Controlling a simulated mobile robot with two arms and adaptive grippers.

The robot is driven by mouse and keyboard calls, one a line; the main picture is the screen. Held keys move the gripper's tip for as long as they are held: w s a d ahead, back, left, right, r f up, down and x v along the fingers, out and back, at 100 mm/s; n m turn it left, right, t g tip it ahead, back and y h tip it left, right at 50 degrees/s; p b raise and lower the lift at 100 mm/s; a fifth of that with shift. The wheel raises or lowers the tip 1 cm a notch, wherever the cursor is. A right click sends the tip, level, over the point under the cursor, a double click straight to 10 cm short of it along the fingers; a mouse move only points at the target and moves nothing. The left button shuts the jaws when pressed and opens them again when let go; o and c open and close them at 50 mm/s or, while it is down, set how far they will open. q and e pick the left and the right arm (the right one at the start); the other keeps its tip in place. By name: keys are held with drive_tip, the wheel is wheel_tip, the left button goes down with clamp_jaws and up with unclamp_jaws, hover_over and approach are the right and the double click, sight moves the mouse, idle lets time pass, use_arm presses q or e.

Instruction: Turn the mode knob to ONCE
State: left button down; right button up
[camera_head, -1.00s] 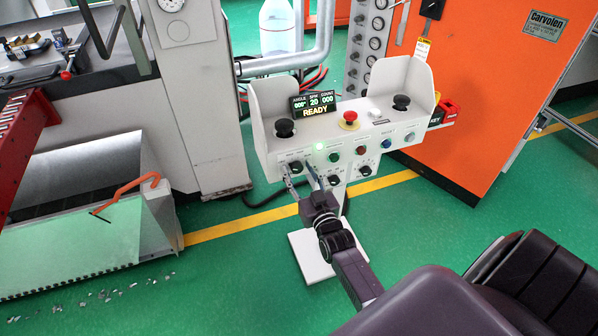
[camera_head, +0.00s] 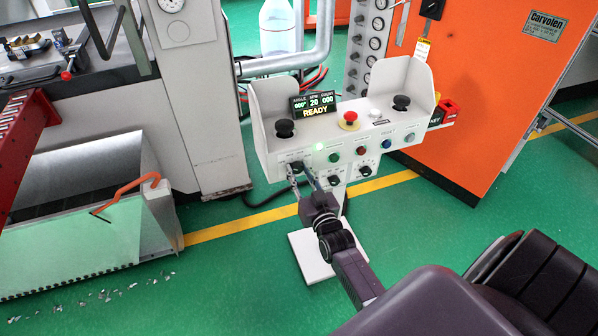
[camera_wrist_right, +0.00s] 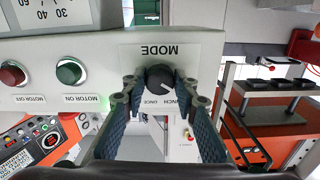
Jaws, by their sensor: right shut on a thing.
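The mode knob (camera_wrist_right: 159,78) is a round black knob under the upside-down word MODE in the right wrist view. A light pointer line on it slants to the lower right of that picture, towards the partly hidden INCH label. The ONCE label shows just below the knob there. My right gripper (camera_wrist_right: 160,86) has its fingers on both sides of the knob and is shut on it; it also shows in the head view (camera_head: 299,172), at the lower left of the control box's front. There the fingers partly hide the knob. My left gripper is not in view.
The white control box (camera_head: 262,139) stands on a post. It carries a READY display (camera_head: 314,104), a red emergency button (camera_head: 348,120), black palm buttons and several coloured buttons. Another dark knob (camera_head: 334,181) sits right of my gripper. An orange cabinet (camera_head: 490,90) stands behind.

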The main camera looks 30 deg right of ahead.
drive_tip(key=m, duration=0.4)
drive_tip(key=shift+p, duration=0.35)
drive_tip(key=m, duration=0.3)
drive_tip(key=shift+m, duration=0.4)
drive_tip(key=m, duration=0.4)
drive_tip(key=shift+f, duration=0.1)
drive_tip(key=shift+m+b, duration=0.55)
drive_tip(key=shift+m, duration=1.05)
drive_tip(key=o, duration=1.2)
drive_tip(key=shift+c, duration=0.2)
drive_tip(key=v, duration=1.2)
